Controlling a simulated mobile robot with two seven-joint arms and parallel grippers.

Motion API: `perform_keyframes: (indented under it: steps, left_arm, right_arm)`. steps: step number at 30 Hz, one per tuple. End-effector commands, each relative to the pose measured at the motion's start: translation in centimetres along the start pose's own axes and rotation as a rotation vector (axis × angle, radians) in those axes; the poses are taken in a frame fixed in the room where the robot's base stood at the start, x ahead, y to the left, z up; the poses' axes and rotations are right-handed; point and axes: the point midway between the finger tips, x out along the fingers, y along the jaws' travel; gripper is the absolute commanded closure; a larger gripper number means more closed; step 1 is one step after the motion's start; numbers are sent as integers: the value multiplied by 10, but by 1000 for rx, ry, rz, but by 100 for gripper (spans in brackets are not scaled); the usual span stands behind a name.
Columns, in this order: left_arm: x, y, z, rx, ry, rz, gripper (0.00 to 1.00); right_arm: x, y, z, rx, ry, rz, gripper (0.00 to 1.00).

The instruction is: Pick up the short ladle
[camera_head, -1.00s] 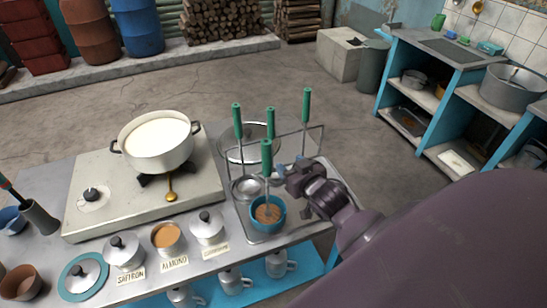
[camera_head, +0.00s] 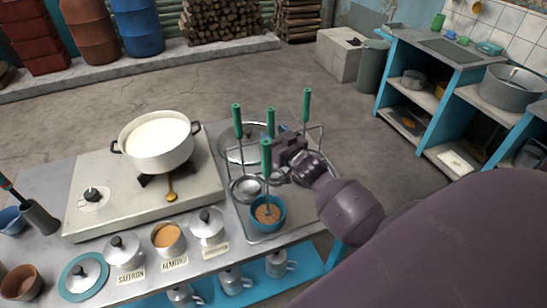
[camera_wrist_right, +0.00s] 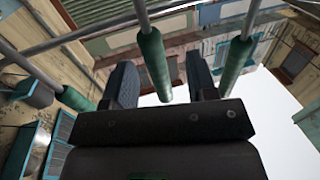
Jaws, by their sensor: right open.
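Several green-handled utensils stand in a wire rack on the table. One handle (camera_head: 237,120) is at the left, one (camera_head: 270,122) in the middle back, one (camera_head: 306,105) at the right, and one (camera_head: 266,158) in front over a blue cup. I cannot tell for sure which is the short ladle; the middle back handle looks lowest of the rear ones. My right gripper (camera_head: 283,144) is beside that handle, partly hidden behind the front handle. In the right wrist view, the gripper (camera_wrist_right: 160,85) is open, with a green handle (camera_wrist_right: 153,60) between its fingers, not clamped. My left gripper is out of view.
The wire rack (camera_head: 322,145) surrounds the utensils closely. A pot of milk (camera_head: 155,145) sits on the stove at the left. Other green handles (camera_wrist_right: 237,62) flank the gripper.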

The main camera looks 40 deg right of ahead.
Motion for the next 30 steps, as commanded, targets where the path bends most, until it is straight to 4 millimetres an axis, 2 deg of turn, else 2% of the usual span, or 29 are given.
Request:
perform_keyframes:
  steps: [5,9,13,20,30]
  left_arm:
    - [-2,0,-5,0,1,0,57]
    - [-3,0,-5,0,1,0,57]
    - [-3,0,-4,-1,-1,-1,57]
    - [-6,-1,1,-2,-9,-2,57]
    - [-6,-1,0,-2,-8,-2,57]
  right_arm:
    - [24,4,-10,-2,2,0,48]
    - [40,4,-8,0,0,0,48]
    - [46,4,-8,0,0,0,48]
    - [47,5,-8,0,0,0,48]
    - [47,5,-8,0,0,0,98]
